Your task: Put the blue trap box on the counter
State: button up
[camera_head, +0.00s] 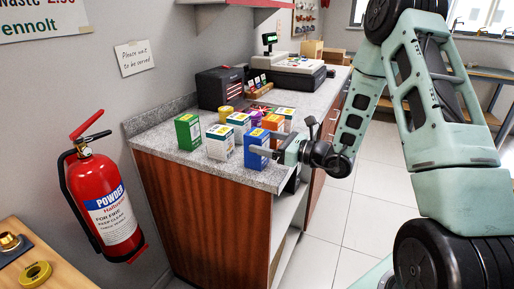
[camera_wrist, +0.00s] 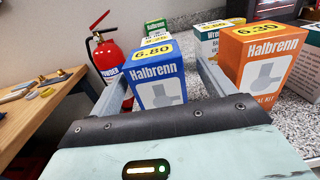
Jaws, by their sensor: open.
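The blue trap box (camera_head: 250,146) stands upright at the near right part of the grey speckled counter (camera_head: 157,136), among other boxes. It also shows in the wrist view, where the blue box (camera_wrist: 158,72) has a yellow "6.80" top and a Halbrenn label. My gripper (camera_head: 266,149) is open, with its fingers on either side of the blue box. In the wrist view, one finger of my gripper (camera_wrist: 162,88) is left of the box and one right. The box's lower part is hidden by the gripper's body there. I cannot tell whether the fingers touch it.
An orange box (camera_wrist: 264,68) stands close right of my right finger. Green (camera_head: 188,132) and white (camera_head: 220,142) boxes stand left of the blue one. A black card machine (camera_head: 220,88) and cash register (camera_head: 290,72) are behind. A red extinguisher (camera_head: 104,200) hangs left.

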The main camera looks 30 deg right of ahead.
aim_at(252, 137)
jog(key=x, duration=0.1)
jog(key=p+x, duration=0.1)
jog(key=x, duration=0.1)
jog(key=shift+w+a+r, duration=0.25)
jog(key=shift+a, duration=0.1)
jog(key=shift+w+a, duration=0.25)
jog(key=shift+w, duration=0.2)
jog(key=c, duration=1.2)
jog(key=shift+c, duration=0.4)
jog(key=shift+r, duration=0.1)
